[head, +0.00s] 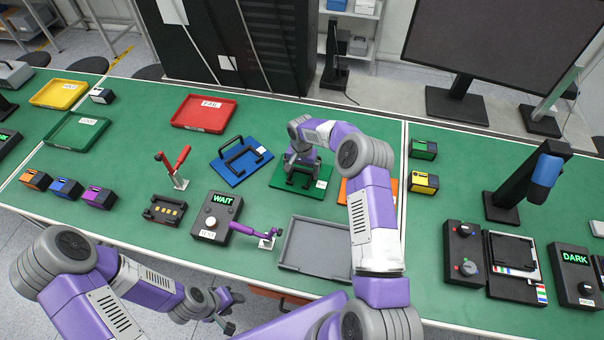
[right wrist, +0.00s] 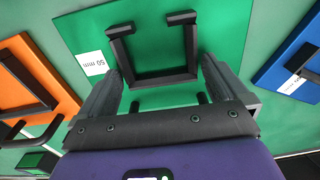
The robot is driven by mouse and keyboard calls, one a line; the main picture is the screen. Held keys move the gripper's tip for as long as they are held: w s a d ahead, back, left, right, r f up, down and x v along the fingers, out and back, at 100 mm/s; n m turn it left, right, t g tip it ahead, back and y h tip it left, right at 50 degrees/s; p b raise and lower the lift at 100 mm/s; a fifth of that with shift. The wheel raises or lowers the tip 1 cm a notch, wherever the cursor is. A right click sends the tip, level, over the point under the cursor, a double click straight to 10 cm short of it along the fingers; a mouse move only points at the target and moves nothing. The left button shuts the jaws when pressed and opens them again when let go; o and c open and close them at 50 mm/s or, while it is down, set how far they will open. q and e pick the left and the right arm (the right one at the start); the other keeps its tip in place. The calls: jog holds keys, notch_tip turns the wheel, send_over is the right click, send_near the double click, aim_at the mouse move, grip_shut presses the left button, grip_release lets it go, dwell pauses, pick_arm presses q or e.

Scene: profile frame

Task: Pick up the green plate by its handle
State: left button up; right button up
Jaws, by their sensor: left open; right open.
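The green plate (head: 279,181) lies on the green bench, with a black U-shaped handle (head: 301,180) and a white label. The right wrist view shows the plate (right wrist: 226,35) close up, its label reading "50 mm", and the dark handle (right wrist: 165,79). My right gripper (head: 303,164) is over the plate; its fingers (right wrist: 164,76) are open, one toward each end of the handle bar, and not closed on it. Whether they touch the handle I cannot tell. My left gripper (head: 232,311) is open and empty, low in front of the bench.
A blue plate (head: 228,174) with a handle lies left of the green one, and an orange plate (head: 345,192) lies to its right, partly behind my right arm. A red tray (head: 203,112) is behind. A grey tray (head: 292,262) and the WAIT box (head: 206,225) are in front.

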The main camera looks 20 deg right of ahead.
aim_at(302, 175)
jog(key=shift+f, duration=0.25)
jog(key=shift+r, duration=0.1)
jog(key=c, duration=1.4)
notch_tip(302, 175, up, 10)
jog(key=shift+b, duration=0.4)
